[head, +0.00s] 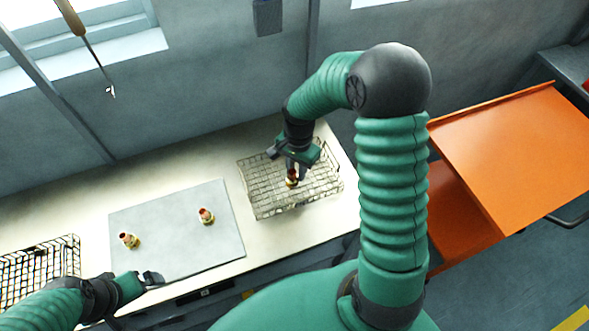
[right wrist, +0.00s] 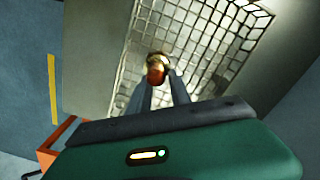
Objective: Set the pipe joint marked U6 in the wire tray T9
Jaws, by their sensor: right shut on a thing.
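A copper-and-brass pipe joint (head: 292,181) is between the fingers of my right gripper (head: 292,172), which is shut on it. In the right wrist view the joint (right wrist: 157,70) sits at the fingertips (right wrist: 158,84), with the wire mesh behind it. The wire tray (head: 262,204) lies below the gripper, and the joint is over its inside; I cannot tell whether it touches the mesh. The tray also shows in the right wrist view (right wrist: 205,45). No U6 or T9 marking is readable. My left gripper (head: 154,279) is low at the left, by the grey mat's front edge.
Two similar pipe joints, one at the left (head: 129,240) and one at the right (head: 206,216), stand on the grey mat (head: 170,245). Another wire tray (head: 40,265) is at the far left. An orange cart (head: 520,150) stands right of the bench (head: 80,215).

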